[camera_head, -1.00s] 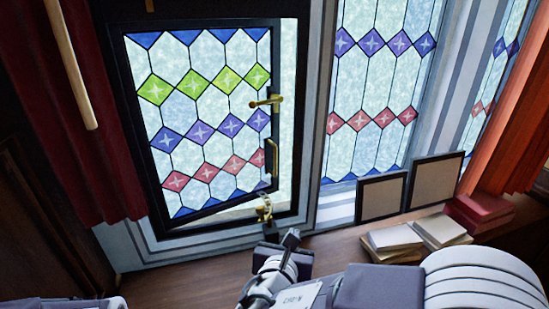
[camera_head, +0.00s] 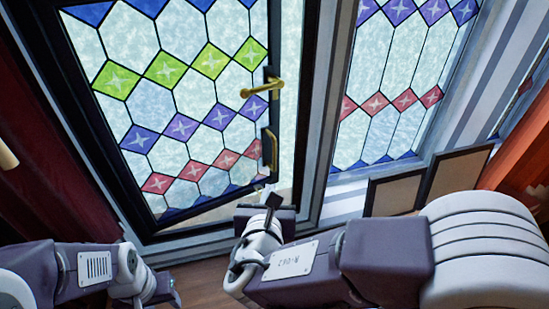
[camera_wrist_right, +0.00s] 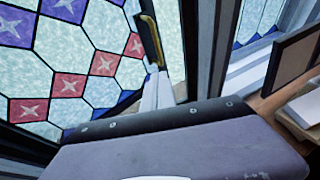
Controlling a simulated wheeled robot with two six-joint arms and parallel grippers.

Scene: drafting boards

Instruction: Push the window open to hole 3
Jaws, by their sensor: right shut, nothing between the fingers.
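The stained-glass window (camera_head: 180,107) stands ajar in its black frame, with a bright gap along its right edge. A brass lever handle (camera_head: 262,88) and a brass pull (camera_head: 269,148) sit on its right side. My right gripper (camera_head: 268,194) is shut and empty at the window's lower right corner, just below the pull. The right wrist view shows its pale fingers (camera_wrist_right: 157,90) near the pull (camera_wrist_right: 151,38); I cannot tell whether they touch the window. The stay and its holes cannot be made out. My left gripper (camera_head: 160,290) is low at left, its fingers unclear.
A fixed stained-glass pane (camera_head: 385,110) stands to the right. Two framed panels (camera_head: 395,191) lean below it on the wooden sill. A dark red curtain (camera_head: 50,190) hangs at left. In the right wrist view, books (camera_wrist_right: 300,110) lie at the right.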

